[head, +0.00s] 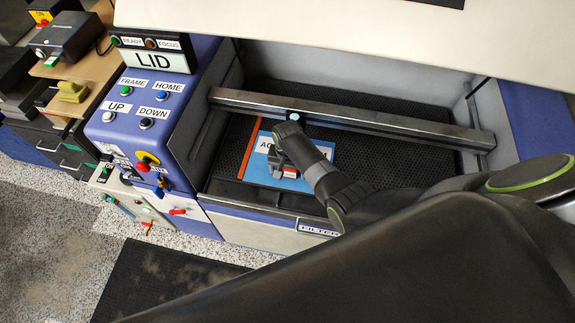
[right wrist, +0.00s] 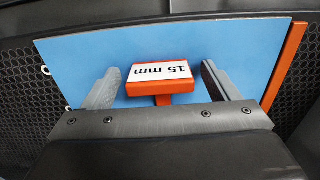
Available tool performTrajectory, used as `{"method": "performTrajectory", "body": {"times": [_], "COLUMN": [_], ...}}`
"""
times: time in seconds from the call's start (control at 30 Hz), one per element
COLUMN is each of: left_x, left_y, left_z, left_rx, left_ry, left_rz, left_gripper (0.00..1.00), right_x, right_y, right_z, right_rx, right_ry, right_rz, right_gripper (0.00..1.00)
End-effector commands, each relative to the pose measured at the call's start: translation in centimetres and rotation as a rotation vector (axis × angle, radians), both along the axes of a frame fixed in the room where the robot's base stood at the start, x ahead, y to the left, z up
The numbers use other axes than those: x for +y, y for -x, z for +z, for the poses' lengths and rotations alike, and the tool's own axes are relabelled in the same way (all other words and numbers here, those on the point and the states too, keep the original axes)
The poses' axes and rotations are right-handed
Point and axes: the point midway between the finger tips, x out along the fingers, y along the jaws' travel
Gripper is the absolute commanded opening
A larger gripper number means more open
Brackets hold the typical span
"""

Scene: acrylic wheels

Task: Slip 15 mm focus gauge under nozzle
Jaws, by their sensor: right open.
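The 15 mm focus gauge is an orange block with a white "15 mm" label (right wrist: 160,72) and a narrower orange stem. It is over the blue acrylic sheet (right wrist: 75,60) in the machine bed; the sheet also shows in the head view (head: 319,151). My right gripper (right wrist: 160,76) is open, with one grey finger on each side of the gauge and gaps between. In the head view my right gripper (head: 284,168) is low over the sheet, and the gauge (head: 302,176) shows partly beside it. I cannot make out the nozzle clearly; my wrist is in front of the rail there. My left gripper is not in view.
A metal rail (head: 400,124) crosses the bed above the sheet. An orange strip (head: 250,150) lies along the sheet's left edge. The control panel (head: 140,105) stands left of the bed. Dark bare bed (head: 385,160) shows right of the sheet.

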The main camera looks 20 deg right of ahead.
Motion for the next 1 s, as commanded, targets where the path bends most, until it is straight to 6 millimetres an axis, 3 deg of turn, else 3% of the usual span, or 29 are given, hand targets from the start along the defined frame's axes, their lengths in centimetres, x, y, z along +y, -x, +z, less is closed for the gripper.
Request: {"method": "performTrajectory", "body": {"times": [0.27, 1.0], "left_x": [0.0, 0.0], "left_y": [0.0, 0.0], "left_z": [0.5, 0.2], "left_rx": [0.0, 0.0], "left_ry": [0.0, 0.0], "left_rz": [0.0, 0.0], "left_gripper": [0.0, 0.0], "right_x": [0.0, 0.0], "right_y": [-0.1, -0.1], "right_z": [2.5, 15.2], "right_rx": [-0.004, -0.006], "right_ry": [0.0, 0.0], "right_rz": [0.0, 0.0], "right_gripper": [0.81, 0.81]}}
